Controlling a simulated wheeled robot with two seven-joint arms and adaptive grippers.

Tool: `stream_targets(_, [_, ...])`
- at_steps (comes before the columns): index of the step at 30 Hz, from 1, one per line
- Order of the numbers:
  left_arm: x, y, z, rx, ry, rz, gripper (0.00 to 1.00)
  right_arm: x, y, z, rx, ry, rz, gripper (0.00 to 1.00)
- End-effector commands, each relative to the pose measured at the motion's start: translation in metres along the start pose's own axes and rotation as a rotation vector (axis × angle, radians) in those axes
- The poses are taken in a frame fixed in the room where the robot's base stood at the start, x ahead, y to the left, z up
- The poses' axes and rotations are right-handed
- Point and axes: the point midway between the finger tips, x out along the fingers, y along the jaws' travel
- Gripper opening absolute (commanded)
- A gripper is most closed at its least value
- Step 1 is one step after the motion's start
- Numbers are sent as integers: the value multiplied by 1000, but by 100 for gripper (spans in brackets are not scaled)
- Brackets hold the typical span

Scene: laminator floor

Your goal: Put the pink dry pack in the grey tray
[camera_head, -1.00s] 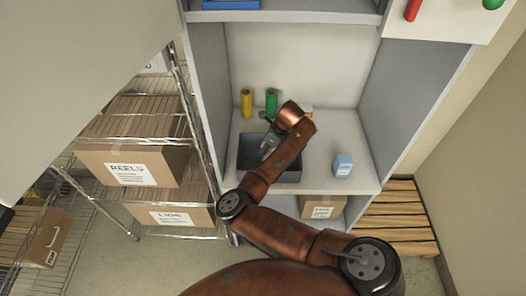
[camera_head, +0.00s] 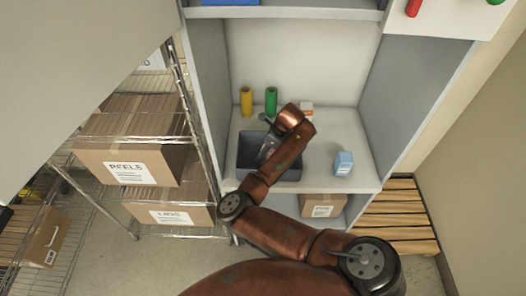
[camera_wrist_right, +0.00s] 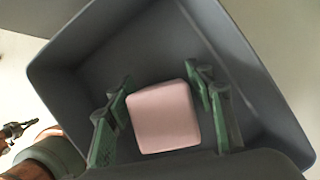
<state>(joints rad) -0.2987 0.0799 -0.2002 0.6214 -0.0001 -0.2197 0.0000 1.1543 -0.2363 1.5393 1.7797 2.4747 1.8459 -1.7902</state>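The pink dry pack (camera_wrist_right: 163,117) shows in the right wrist view inside the grey tray (camera_wrist_right: 245,60), between the green fingers of my right gripper (camera_wrist_right: 160,90). A narrow strip of tray shows between the pack and the fingers at the near side, and the fingers look open around it. Whether the far fingertips touch it is hard to tell. In the head view, my right gripper (camera_head: 266,150) reaches down into the grey tray (camera_head: 246,146), and my arm hides the pack there. My left gripper is not in view.
A yellow cylinder (camera_head: 246,101) and a green cylinder (camera_head: 271,101) stand behind the tray. A white-and-orange box (camera_head: 306,108) is beside my wrist. A blue box (camera_head: 343,163) stands at right on the shelf (camera_head: 320,160), with clear surface around it. Side walls bound the bay.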

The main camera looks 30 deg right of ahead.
Motion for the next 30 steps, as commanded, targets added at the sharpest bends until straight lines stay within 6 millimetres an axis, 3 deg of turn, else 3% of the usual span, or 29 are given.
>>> stream_targets(14, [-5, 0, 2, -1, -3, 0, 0, -7, 0, 4, -1, -2, -1, 57])
stream_targets(20, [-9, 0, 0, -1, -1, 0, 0, -38, -2, 5, 1, -1, -5, 57])
stream_targets(30, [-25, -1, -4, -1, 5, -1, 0, -112, -1, 8, 1, -6, -4, 57])
